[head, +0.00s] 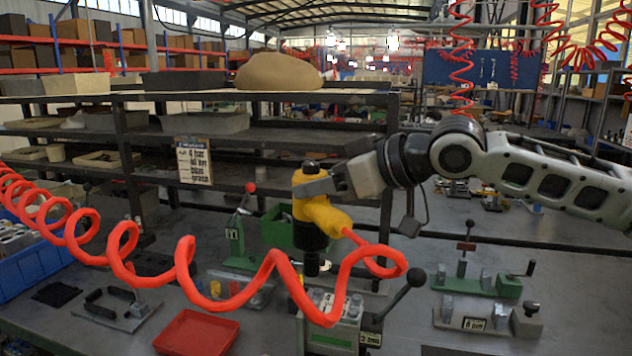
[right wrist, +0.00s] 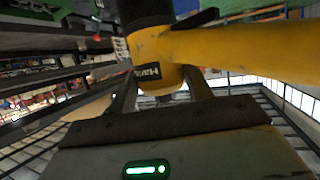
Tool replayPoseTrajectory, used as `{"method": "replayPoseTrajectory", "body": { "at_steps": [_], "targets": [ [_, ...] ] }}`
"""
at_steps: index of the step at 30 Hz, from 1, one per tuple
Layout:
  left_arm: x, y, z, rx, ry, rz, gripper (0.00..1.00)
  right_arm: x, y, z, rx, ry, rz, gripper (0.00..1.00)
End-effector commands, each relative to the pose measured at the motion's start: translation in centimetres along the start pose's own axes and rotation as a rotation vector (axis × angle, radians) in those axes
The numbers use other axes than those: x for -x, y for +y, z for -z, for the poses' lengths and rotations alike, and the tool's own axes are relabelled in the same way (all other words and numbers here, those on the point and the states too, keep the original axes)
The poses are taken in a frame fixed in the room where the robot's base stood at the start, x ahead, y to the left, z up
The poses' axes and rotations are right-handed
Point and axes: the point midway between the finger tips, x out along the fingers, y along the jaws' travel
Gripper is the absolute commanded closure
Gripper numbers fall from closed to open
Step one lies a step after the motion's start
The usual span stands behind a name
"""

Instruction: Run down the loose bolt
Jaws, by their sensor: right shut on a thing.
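My right gripper (head: 318,186) is shut on a yellow power driver (head: 320,214) with a red coiled hose. The driver stands upright, its black socket (head: 311,262) pointing down over a grey valve block (head: 345,308) with number labels and a black-knobbed lever. I cannot tell whether the socket touches the block. No loose bolt can be made out; the socket and hose cover part of the block top. In the right wrist view, the yellow driver (right wrist: 225,45) sits between my right gripper's fingers (right wrist: 158,92). My left gripper is not in view.
The red hose (head: 185,262) loops across the front left. A red tray (head: 197,333) lies on the bench left of the block. Green-based valve fixtures (head: 478,282) stand at right, with another lever fixture (head: 240,235) behind. A dark shelf rack (head: 250,97) stands at the back.

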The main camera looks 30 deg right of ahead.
Motion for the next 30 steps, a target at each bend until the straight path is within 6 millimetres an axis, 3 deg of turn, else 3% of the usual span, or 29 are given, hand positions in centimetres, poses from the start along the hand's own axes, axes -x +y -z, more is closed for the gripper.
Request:
{"method": "replayPoseTrajectory", "body": {
  "at_steps": [13,30],
  "targets": [
    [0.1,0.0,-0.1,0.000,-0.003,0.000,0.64,0.4,0.1,0.5,0.000,0.018,-0.004,0.86],
    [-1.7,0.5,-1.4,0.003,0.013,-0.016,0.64,-1.2,0.1,-3.5,0.001,0.016,-0.005,0.86]
  ]
}}
